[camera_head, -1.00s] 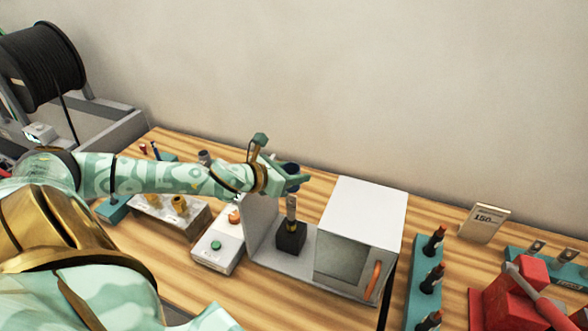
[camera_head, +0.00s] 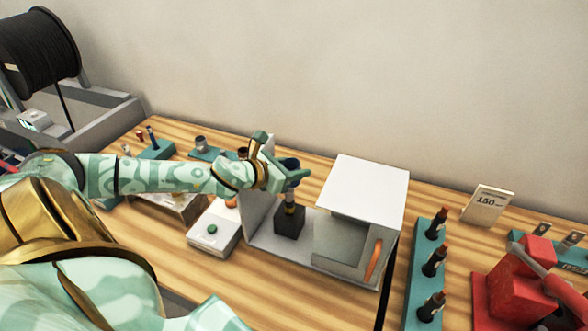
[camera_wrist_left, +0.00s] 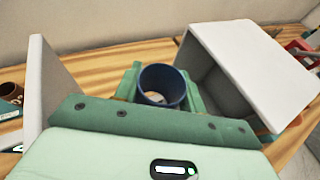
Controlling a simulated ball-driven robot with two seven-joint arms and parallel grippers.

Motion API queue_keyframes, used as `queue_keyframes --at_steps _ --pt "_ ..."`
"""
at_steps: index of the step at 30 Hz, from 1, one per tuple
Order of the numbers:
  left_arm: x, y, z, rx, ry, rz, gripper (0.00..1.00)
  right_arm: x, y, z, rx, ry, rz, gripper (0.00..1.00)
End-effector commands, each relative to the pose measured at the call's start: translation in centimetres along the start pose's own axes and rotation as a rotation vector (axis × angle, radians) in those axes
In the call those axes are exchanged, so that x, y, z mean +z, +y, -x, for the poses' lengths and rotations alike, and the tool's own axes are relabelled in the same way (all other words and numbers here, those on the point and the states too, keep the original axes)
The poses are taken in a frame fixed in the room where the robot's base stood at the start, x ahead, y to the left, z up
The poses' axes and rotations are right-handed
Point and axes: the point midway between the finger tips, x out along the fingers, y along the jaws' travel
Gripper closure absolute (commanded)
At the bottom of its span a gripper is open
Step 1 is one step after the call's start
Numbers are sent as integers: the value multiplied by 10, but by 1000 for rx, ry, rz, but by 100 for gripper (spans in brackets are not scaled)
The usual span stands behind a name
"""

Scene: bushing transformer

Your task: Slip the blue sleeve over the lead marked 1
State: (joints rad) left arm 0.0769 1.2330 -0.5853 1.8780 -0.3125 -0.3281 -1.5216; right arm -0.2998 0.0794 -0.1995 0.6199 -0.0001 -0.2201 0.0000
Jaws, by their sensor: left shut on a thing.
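The blue sleeve (camera_wrist_left: 162,82) sits upright between the fingers of my left gripper (camera_wrist_left: 160,95), which is shut on it; a pale shape shows inside its bore. In the head view the sleeve (camera_head: 289,164) shows at the tip of my left gripper (camera_head: 284,176). Right below it a lead (camera_head: 290,208) stands upright in a black block (camera_head: 290,222). The lead's top is hidden by the gripper and sleeve, so I cannot tell whether it is inside the sleeve. No mark on it is readable. My right gripper is not in view.
A white box (camera_head: 366,183) with an orange handle stands just right of the lead, and an upright grey panel (camera_head: 258,215) just left. A white button box (camera_head: 214,228) stands further left. A teal rack (camera_head: 424,262) with dark leads and a red tool (camera_head: 515,295) stand at the right.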

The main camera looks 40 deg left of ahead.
Motion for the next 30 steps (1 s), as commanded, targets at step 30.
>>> queue_keyframes --at_steps 30 --pt "-75 -2 -20 0 39 27 81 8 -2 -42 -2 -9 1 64"
